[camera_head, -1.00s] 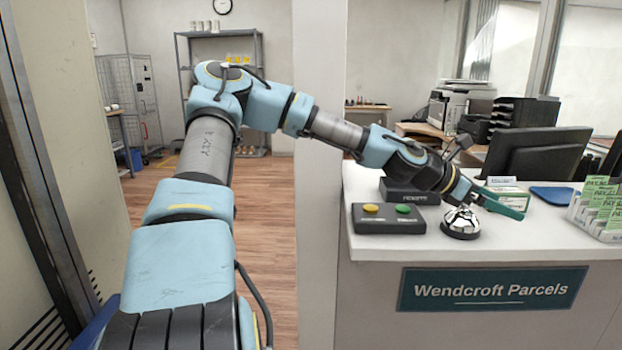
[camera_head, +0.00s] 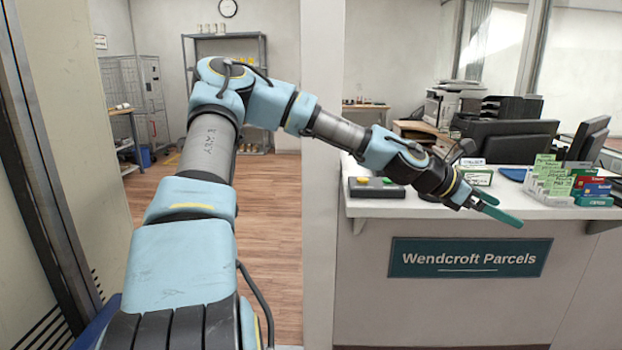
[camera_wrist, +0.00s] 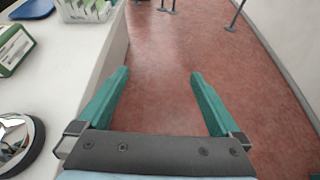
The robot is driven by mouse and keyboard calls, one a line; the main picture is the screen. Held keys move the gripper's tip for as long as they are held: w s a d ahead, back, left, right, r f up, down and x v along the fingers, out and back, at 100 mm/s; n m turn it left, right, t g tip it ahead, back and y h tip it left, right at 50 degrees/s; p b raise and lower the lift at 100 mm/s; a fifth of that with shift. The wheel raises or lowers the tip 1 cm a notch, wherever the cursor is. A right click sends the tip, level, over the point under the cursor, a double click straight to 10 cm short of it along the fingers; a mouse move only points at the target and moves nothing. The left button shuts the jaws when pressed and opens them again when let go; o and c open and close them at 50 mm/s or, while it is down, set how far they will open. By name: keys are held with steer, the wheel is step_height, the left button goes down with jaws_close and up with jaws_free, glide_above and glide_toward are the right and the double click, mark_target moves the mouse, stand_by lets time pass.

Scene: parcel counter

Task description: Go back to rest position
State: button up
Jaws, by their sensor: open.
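My gripper (camera_head: 497,208) is at the end of my outstretched arm, in front of the counter's front edge in the head view. In the wrist view my gripper (camera_wrist: 160,90) shows two teal fingers spread apart with nothing between them, over the reddish floor (camera_wrist: 165,60). The counter (camera_wrist: 60,75) lies to the left of the fingers there. My arm crosses the head view and hides part of the counter top.
On the counter (camera_head: 360,207) are a button box (camera_head: 377,188), a rack of green cards (camera_head: 550,178) and monitors (camera_head: 507,142). A chrome bell (camera_wrist: 15,140) sits near the left finger in the wrist view. Posts (camera_wrist: 236,14) stand on the floor beyond.

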steer(key=s+a+f+m+y, duration=0.2)
steer(key=a+f+m+y, duration=0.6)
steer(key=a+f, duration=0.75)
steer(key=s+a+r+m+t+y, duration=0.1)
steer(key=a+r+m, duration=0.1)
steer(key=a, duration=0.8)
steer(key=s+a+r+m+y, duration=0.1)
steer(key=a+r+m+y, duration=0.1)
steer(key=a, duration=0.7)
steer(key=s+a+r+m+t+y, duration=0.1)
steer(key=a+r+m, duration=0.3)
steer(key=a, duration=0.6)
steer(key=shift+s+a+r+m+t+y, duration=0.3)
steer(key=shift+m+y, duration=0.2)
steer(key=shift+m, duration=0.4)
